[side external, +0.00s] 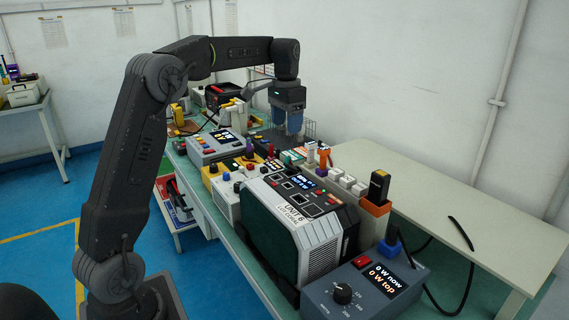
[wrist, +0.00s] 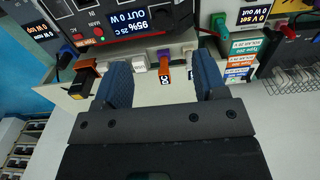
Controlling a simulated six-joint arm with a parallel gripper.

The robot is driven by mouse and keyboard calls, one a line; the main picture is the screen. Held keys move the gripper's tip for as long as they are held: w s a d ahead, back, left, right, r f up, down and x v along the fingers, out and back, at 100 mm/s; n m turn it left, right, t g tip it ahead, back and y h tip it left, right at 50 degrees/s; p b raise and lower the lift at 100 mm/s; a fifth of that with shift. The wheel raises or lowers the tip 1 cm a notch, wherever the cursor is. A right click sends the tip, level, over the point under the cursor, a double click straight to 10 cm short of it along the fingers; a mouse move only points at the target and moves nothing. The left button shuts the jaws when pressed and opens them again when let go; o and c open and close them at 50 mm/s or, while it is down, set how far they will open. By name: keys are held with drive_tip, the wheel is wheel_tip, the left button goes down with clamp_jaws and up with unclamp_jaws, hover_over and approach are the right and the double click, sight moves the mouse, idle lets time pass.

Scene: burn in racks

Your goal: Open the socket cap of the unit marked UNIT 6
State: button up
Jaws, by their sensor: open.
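The unit marked UNIT 6 (side external: 315,225) is a pale box with a dark side and a black top panel. Its panel has a lit display, buttons and dark squares that look like sockets. I cannot tell which part is the socket cap. A black panel with a display (wrist: 130,20) at the upper left of the wrist view looks like the same unit. My gripper (side external: 290,130) is open, pointing down beyond UNIT 6 in the side view. In the wrist view my gripper (wrist: 161,88) has its blue fingers apart, with an orange labelled plug (wrist: 164,72) visible between them and no sign of contact.
A black plug in an orange holder (side external: 376,205) and a grey meter box (side external: 365,285) stand near UNIT 6. A grey unit with a display (side external: 215,147) and several smaller devices crowd the bench behind. A wire rack (wrist: 295,82) is at the right. The pale table (side external: 460,210) is mostly clear.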

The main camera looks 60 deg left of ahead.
sight(288, 166)
wheel_tip(288, 166, down, 13)
drive_tip(key=shift+r, duration=0.1)
idle(0.3)
drive_tip(key=c, duration=0.9)
drive_tip(key=shift+r+g, duration=0.1)
drive_tip(key=shift+g, duration=0.2)
drive_tip(key=shift+w+r+g, duration=0.2)
drive_tip(key=shift+w+g, duration=0.1)
drive_tip(key=shift+g, duration=0.55)
drive_tip(key=shift+w+r+g, duration=0.25)
drive_tip(key=shift+g, duration=0.65)
drive_tip(key=shift+w+r+g, duration=0.2)
drive_tip(key=shift+w+g, duration=0.1)
drive_tip(key=shift+g, duration=0.55)
